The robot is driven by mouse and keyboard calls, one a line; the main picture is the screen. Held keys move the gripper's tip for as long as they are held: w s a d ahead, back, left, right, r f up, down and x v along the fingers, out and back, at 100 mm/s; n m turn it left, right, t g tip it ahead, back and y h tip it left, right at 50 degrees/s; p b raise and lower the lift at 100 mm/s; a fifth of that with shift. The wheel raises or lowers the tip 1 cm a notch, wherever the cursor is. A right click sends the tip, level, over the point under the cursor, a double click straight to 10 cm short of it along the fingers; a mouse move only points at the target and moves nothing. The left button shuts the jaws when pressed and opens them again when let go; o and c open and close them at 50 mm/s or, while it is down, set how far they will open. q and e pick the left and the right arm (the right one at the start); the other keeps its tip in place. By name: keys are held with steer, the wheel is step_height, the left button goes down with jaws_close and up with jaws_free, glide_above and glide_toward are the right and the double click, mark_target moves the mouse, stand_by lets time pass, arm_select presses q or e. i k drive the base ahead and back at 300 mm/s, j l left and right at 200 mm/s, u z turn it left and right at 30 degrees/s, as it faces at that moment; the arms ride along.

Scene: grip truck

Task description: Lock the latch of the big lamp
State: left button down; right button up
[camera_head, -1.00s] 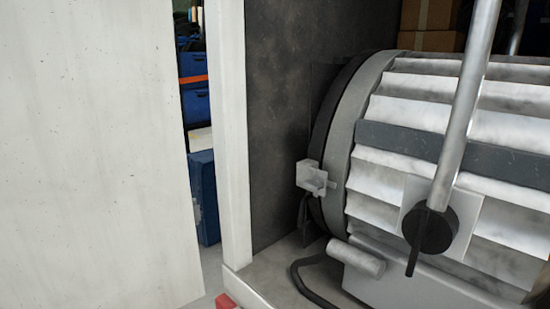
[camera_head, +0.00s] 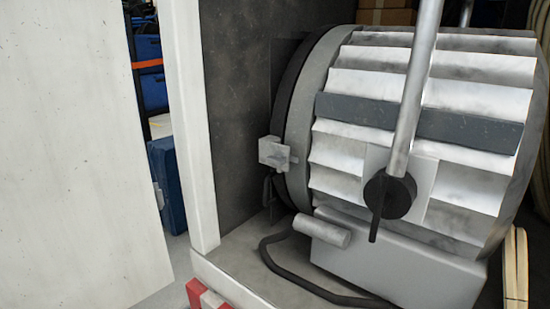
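The big lamp (camera_head: 400,150) is a large ribbed silver drum lying on its side in the truck's bay. A grey band and a black rim circle its left end. The latch (camera_head: 274,153) is a small pale metal block on that rim, at the lamp's left side, with a short pin pointing right. I cannot tell whether it is locked. A metal bar (camera_head: 415,85) meets the lamp at a round black knob (camera_head: 390,195) with a dark handle hanging down. Neither of my grippers is in view.
A white door panel (camera_head: 75,150) fills the left, beside a white post (camera_head: 190,130). Blue bins (camera_head: 150,90) show through the gap. A black cable (camera_head: 290,280) lies on the truck floor.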

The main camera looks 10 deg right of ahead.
mark_target(277, 160)
steer(key=i+j+z, duration=0.2)
steer(key=j+z, duration=0.15)
steer(key=j, duration=0.3)
steer(key=i+j+z, duration=0.15)
steer(key=j+z, duration=0.15)
steer(key=j, duration=0.45)
steer(key=i+j+z, duration=0.1)
steer(key=j+z, duration=0.25)
steer(key=j, duration=0.35)
